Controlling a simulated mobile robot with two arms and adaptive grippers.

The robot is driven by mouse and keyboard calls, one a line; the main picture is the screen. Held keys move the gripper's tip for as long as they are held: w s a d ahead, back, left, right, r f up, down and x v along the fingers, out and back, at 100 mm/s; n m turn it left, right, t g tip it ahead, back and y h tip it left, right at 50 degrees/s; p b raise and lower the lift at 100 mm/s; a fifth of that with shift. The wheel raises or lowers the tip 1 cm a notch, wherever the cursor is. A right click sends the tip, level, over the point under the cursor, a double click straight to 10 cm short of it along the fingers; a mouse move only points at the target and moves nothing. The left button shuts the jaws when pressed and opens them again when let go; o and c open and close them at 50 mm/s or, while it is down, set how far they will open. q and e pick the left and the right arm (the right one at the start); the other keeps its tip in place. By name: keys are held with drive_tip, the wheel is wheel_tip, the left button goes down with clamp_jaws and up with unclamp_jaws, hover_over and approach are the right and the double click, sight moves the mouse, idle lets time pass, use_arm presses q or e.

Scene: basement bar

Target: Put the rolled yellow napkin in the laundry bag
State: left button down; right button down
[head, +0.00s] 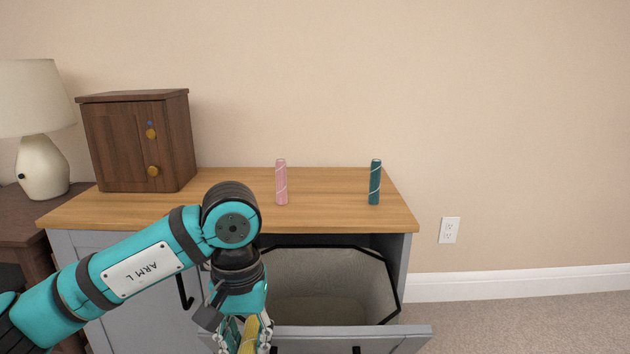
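The rolled yellow napkin (249,338) shows as a narrow yellow piece between the fingers of my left gripper (243,336), at the bottom edge of the head view. The gripper points down and looks shut on it; the fingertips and the napkin's lower end are partly hidden or cut off. The laundry bag (345,262) is light grey with a black rim and hangs open in the pulled-out front of the cabinet. The gripper overlaps the left end of that pulled-out front, left of the bag's opening. My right gripper is not in view.
A pink roll (281,182) and a teal roll (375,182) stand upright on the wooden cabinet top (330,212). A small brown wooden cabinet (140,142) stands at its left end, beside a lamp (42,165). The carpet at right is clear.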

use_arm(q)
drive_tip(key=w+d+r, duration=0.4)
drive_tip(key=w+r, duration=0.3)
drive_tip(key=r, duration=0.5)
drive_tip(key=w+f, duration=0.5)
drive_tip(key=w, duration=0.4)
drive_tip(key=shift+c, duration=2.4)
unclamp_jaws()
drive_tip(key=shift+r, duration=0.1)
